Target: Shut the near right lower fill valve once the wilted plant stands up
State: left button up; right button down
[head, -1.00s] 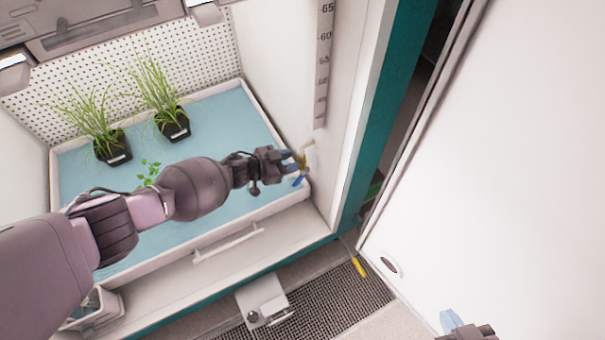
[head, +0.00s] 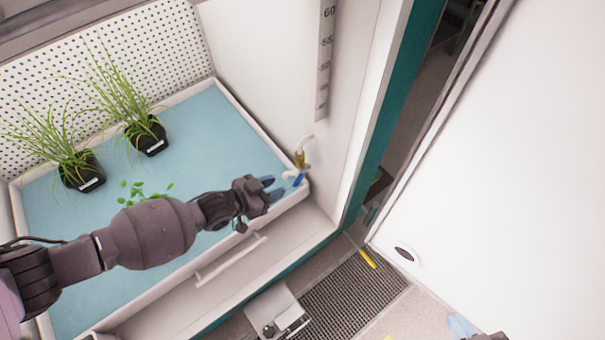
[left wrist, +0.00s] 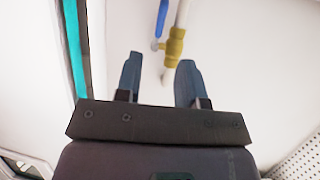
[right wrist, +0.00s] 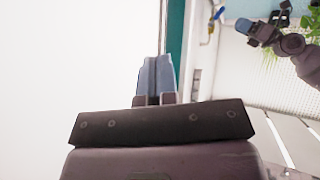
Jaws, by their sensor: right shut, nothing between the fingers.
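The fill valve, a brass body (head: 300,159) with a blue lever (head: 299,179), sits on a white pipe at the tray's right corner. In the left wrist view the lever (left wrist: 161,18) runs roughly along the pipe beside the brass body (left wrist: 175,48). My left gripper (head: 273,189) is open and empty, just left of the valve and apart from it; its fingers (left wrist: 158,85) show either side of the spout. A small green plant (head: 140,190) in the tray is partly hidden by my left arm; whether it stands is unclear. My right gripper (right wrist: 154,60) is shut and empty.
The blue-floored tray (head: 228,125) holds two grassy plants in black pots (head: 85,173) (head: 150,137). A white handle (head: 230,260) is on the front. A white door panel (head: 500,160) stands at right. A dark grate (head: 355,293) lies on the floor.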

aim_at(298, 178)
pick_arm(q)
jog(key=b+x, duration=0.1)
jog(key=x, duration=0.4)
jog(key=b+x, duration=0.2)
jog(key=x, duration=0.3)
jog(key=shift+s+f+b, duration=0.2)
jog(key=shift+f+b, duration=0.05)
jog(key=shift+b, duration=0.05)
jog(key=shift+w+d, duration=0.35)
pick_arm(e)
jog(key=shift+d+f+m+t, duration=0.3)
jog(key=shift+d+m+t, duration=0.1)
jog(key=shift+t, duration=0.3)
pick_arm(q)
grip_shut()
